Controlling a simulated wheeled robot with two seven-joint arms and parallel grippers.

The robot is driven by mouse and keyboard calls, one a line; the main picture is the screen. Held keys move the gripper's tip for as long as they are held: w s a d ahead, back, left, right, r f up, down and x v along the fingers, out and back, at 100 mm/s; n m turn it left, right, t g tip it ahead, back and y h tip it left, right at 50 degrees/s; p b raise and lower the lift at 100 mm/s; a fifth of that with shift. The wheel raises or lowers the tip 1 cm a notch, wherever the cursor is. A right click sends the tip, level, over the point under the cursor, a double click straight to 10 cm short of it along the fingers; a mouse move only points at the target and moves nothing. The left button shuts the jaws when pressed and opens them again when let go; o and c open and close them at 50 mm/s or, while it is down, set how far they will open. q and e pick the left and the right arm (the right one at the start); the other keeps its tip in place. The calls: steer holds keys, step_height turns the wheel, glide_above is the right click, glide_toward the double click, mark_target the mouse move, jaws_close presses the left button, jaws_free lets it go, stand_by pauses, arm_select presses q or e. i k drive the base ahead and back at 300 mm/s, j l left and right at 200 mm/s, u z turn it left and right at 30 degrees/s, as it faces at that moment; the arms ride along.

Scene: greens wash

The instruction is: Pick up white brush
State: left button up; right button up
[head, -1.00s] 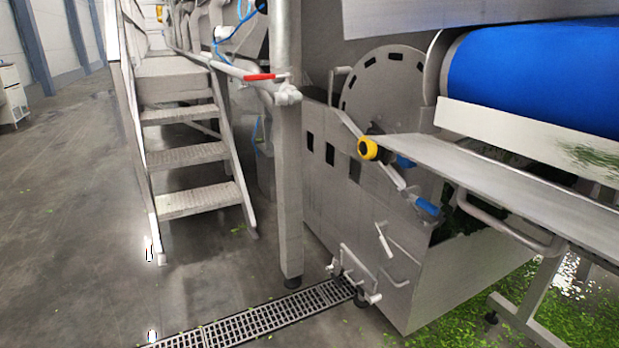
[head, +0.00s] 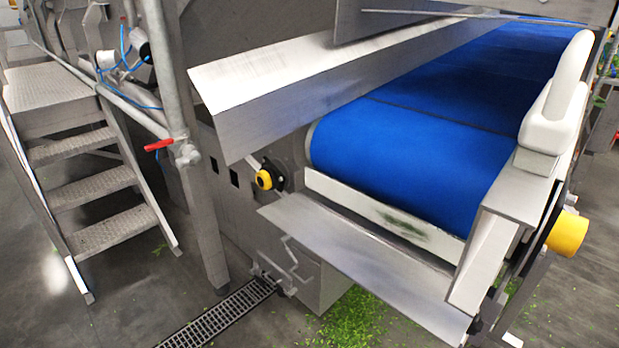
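A white object with a thick raised handle over a flat block, which looks like the white brush (head: 558,102), is at the right of the head view. It rests on the metal frame at the near right corner of the blue conveyor belt (head: 415,150), handle upward. Its underside is hidden against the frame. Neither of my grippers is in view.
A sloped metal tray (head: 350,255) juts out below the belt's front end. A yellow cylinder (head: 567,233) sticks out below the brush. Metal stairs (head: 95,185) stand at left. Green scraps (head: 355,318) and a drain grate (head: 220,318) are on the floor.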

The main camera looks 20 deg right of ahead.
mark_target(547, 130)
steer(key=z, duration=1.15)
